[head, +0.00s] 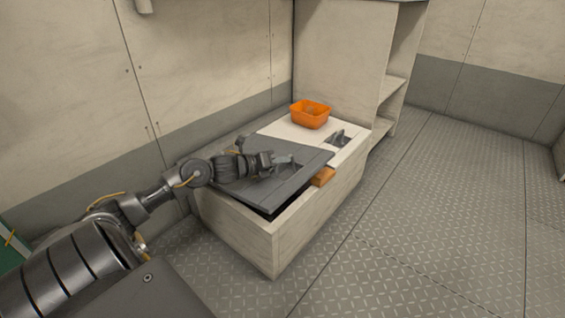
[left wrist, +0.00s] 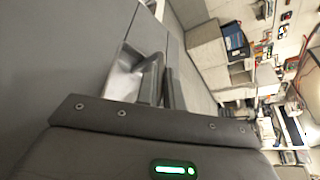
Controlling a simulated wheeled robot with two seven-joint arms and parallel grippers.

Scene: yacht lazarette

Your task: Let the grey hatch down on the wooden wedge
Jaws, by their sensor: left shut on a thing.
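The grey hatch (head: 252,191) lies over the front part of a pale locker, slightly raised, with a dark gap along its near edge. The hatch also fills the left of the left wrist view (left wrist: 60,50). The wooden wedge (head: 323,177) sits at the locker's right rim, at the hatch's edge; whether the hatch touches it I cannot tell. My left gripper (head: 277,161) is over the hatch, shut on its handle (left wrist: 150,80), which stands in a shallow recess. My right gripper is out of view.
An orange bin (head: 310,114) stands on the white rear part of the locker (head: 250,236), beside a second recessed handle (head: 340,138). A shelf unit (head: 388,90) stands behind. The tread-plate floor (head: 430,220) to the right is clear.

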